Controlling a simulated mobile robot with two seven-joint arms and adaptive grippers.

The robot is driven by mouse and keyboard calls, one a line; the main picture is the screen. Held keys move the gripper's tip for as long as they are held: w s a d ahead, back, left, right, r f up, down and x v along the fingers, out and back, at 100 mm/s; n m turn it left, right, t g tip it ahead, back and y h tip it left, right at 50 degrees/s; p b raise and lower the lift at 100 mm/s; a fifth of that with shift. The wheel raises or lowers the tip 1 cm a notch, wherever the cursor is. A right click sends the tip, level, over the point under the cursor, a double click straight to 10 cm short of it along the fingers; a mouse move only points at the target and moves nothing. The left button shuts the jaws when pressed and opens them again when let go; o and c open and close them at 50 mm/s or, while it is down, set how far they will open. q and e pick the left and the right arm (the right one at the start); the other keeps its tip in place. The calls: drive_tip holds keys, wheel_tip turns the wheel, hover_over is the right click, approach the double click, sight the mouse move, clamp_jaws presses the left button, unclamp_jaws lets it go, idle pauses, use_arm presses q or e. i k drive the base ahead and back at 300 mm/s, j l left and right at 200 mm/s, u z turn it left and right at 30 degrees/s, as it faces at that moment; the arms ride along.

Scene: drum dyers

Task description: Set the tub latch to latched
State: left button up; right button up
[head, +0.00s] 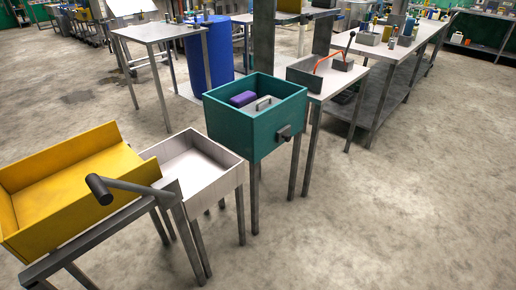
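No part labelled as the tub latch can be made out for sure. A yellow tub (62,192) rests tilted on a grey metal frame at the left. A grey lever with a dark cylindrical grip (100,189) sticks out over the tub's near edge. A teal box (238,131) on legs stands near the middle, with a dark knob or catch (284,134) on its right-hand face. I cannot tell whether either part is latched. Neither of my grippers is in view.
A white tray table (188,169) stands between the yellow tub and the teal box. The teal box holds a purple block (243,99) and a grey handle (263,103). A blue drum (209,55) and workbenches stand behind. The concrete floor at the right is clear.

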sight(288, 138)
drive_tip(key=l+u, duration=0.1)
drive_tip(key=l, duration=0.15)
drive_tip(key=i+l+u, duration=0.15)
drive_tip(key=i+u, duration=0.25)
drive_tip(key=i+l+u, duration=0.35)
drive_tip(key=i, duration=0.15)
